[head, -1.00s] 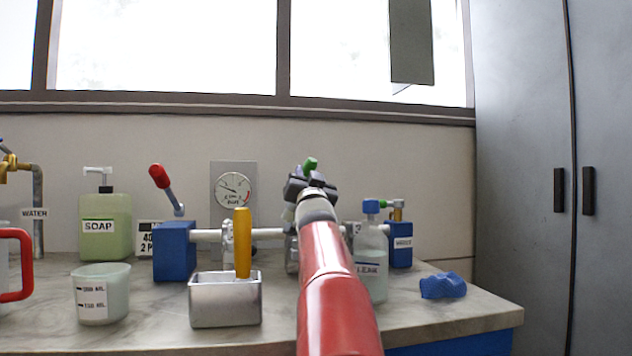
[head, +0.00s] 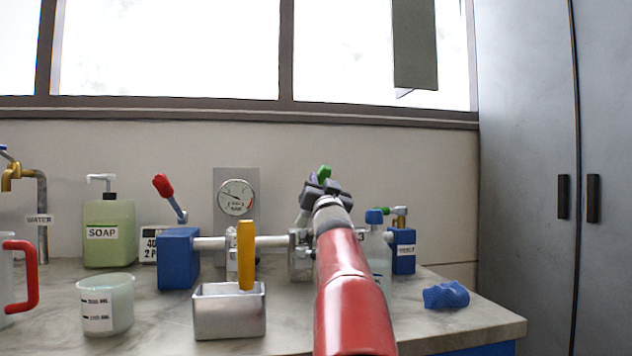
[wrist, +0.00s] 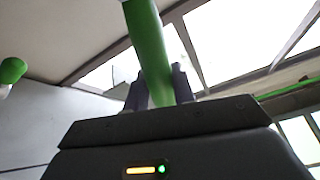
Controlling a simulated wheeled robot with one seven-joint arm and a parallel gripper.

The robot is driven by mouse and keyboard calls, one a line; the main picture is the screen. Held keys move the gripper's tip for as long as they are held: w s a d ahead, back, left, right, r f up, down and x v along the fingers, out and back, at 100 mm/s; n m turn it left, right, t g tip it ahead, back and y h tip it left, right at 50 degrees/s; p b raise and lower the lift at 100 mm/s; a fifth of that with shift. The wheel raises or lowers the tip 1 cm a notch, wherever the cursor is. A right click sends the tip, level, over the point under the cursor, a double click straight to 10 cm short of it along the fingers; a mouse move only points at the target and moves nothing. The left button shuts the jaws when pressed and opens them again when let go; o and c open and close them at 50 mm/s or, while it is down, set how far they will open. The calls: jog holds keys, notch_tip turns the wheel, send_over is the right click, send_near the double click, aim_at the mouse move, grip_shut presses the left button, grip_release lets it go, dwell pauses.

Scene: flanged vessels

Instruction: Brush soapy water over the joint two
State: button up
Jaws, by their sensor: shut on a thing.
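My gripper (head: 322,190) is shut on a green-handled tool, whose green end (head: 325,172) points up. In the wrist view the green handle (wrist: 150,50) stands between the fingers (wrist: 158,85). A pale part of the tool (head: 303,216) shows just left of the gripper; its lower end is hard to make out. Below it is a grey metal flange joint (head: 300,256) on the white pipe, partly hidden by my red arm. I cannot read a number on this joint. Another pipe joint (head: 232,262) lies to the left, partly behind a yellow handle.
A metal tray (head: 230,314) holds the yellow-handled thing (head: 246,255). A translucent cup (head: 106,306) and the soap bottle (head: 108,234) stand left. A blue block with a red lever (head: 178,258) ends the pipe. A labelled bottle (head: 384,262) is half hidden; a blue cloth (head: 446,295) lies right.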

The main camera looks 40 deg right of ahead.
jog(key=shift+s+d+f, duration=0.2)
jog(key=shift+d+f, duration=0.1)
jog(key=shift+d, duration=0.05)
jog(key=w+a+b, duration=0.1)
jog(key=a, duration=0.1)
jog(key=w+a+b, duration=0.1)
jog(key=shift+w+a+r, duration=0.15)
jog(key=shift+a, duration=0.25)
dwell(0.7)
notch_tip(320, 180, up, 6)
jog(key=p, duration=0.5)
dwell(0.4)
